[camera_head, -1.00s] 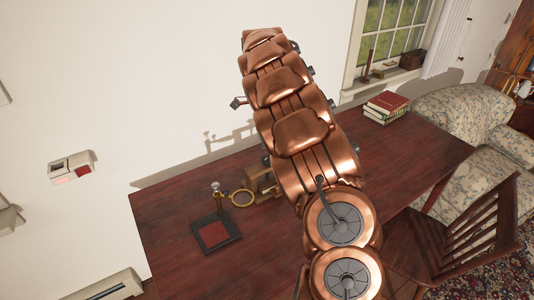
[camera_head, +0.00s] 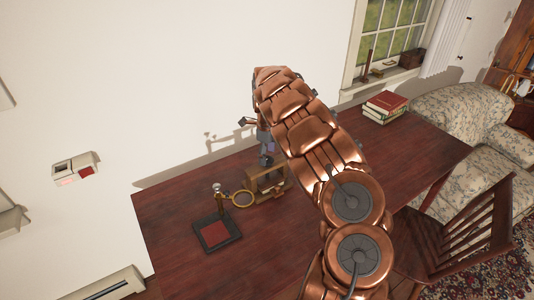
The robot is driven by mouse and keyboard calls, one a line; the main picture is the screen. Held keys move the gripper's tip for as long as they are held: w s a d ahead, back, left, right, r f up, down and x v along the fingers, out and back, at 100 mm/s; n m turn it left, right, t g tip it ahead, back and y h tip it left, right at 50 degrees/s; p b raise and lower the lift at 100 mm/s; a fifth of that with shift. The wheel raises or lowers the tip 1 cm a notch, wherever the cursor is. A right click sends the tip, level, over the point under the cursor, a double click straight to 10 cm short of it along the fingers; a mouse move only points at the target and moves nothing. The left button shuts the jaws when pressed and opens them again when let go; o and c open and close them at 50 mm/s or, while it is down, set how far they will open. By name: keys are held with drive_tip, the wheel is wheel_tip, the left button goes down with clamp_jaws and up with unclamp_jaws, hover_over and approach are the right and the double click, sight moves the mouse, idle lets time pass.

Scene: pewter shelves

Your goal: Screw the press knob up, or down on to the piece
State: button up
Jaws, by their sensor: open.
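A small wooden press (camera_head: 268,182) stands on the dark red desk, left of my arm's middle. It looks like an open wooden frame; its knob and any piece inside it are too small or hidden to make out. My gripper (camera_head: 266,160) shows as dark, small parts just above and behind the top of the press, partly covered by my copper arm. It is open. I cannot tell whether it touches the press or stands apart from it.
A magnifier stand with a brass ring (camera_head: 242,199) and a dark base with a red pad (camera_head: 215,235) stands close left of the press. Books (camera_head: 386,104) lie at the desk's far right. A wooden chair (camera_head: 462,240) is at the right.

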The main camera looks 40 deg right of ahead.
drive_tip(key=shift+f, duration=0.45)
drive_tip(key=c, duration=1.2)
